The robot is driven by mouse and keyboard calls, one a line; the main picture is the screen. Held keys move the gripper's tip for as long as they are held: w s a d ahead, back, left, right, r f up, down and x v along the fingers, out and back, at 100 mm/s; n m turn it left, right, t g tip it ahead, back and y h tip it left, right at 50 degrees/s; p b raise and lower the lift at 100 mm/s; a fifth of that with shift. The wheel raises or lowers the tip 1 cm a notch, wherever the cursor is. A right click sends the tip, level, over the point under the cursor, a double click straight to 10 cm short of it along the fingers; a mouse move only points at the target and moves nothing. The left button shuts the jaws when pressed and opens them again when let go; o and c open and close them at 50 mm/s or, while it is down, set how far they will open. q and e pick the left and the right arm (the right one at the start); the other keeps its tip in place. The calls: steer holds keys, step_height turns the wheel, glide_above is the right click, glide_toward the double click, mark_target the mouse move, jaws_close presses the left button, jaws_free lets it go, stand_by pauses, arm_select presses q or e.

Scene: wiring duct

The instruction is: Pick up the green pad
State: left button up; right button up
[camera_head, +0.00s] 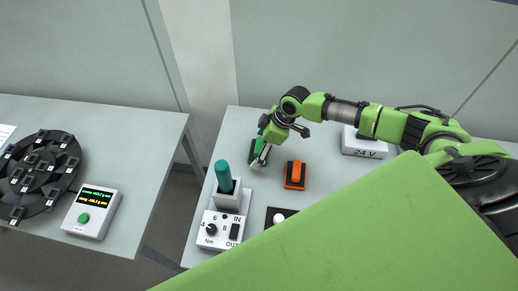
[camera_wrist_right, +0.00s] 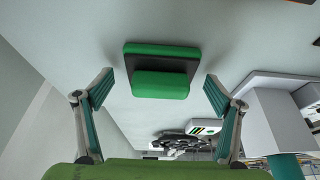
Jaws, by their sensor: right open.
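The green pad (camera_wrist_right: 160,84) has a green block on a dark layer over a green base. It lies on the grey table (camera_head: 330,190) near its far left corner. In the head view the pad (camera_head: 255,147) is partly hidden by my right gripper (camera_head: 259,158). In the right wrist view the open fingers of my right gripper (camera_wrist_right: 158,95) stand one on each side of the pad, with gaps on both sides, and nothing is held. My left gripper is not in view.
An orange block on a dark base (camera_head: 295,175) sits right of the pad. A teal-handled tool in a grey holder (camera_head: 226,190) stands nearer, behind a control box (camera_head: 220,230). A 24 V box (camera_head: 364,146) is at the right. A gap separates the left table (camera_head: 130,150).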

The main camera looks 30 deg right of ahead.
steer(key=c, duration=1.2)
steer(key=shift+r, duration=0.15)
steer(key=shift+r+b, duration=0.55)
steer(key=shift+b, duration=0.05)
steer(key=shift+r+b, duration=0.5)
steer(key=shift+r, duration=0.1)
steer(key=s+a+r+b, duration=0.3)
steer(key=s+r+b, duration=0.1)
steer(key=s+r, duration=0.6)
steer(key=s, duration=0.3)
steer(key=shift+s+a+r, duration=0.3)
steer(key=shift+a, duration=0.1)
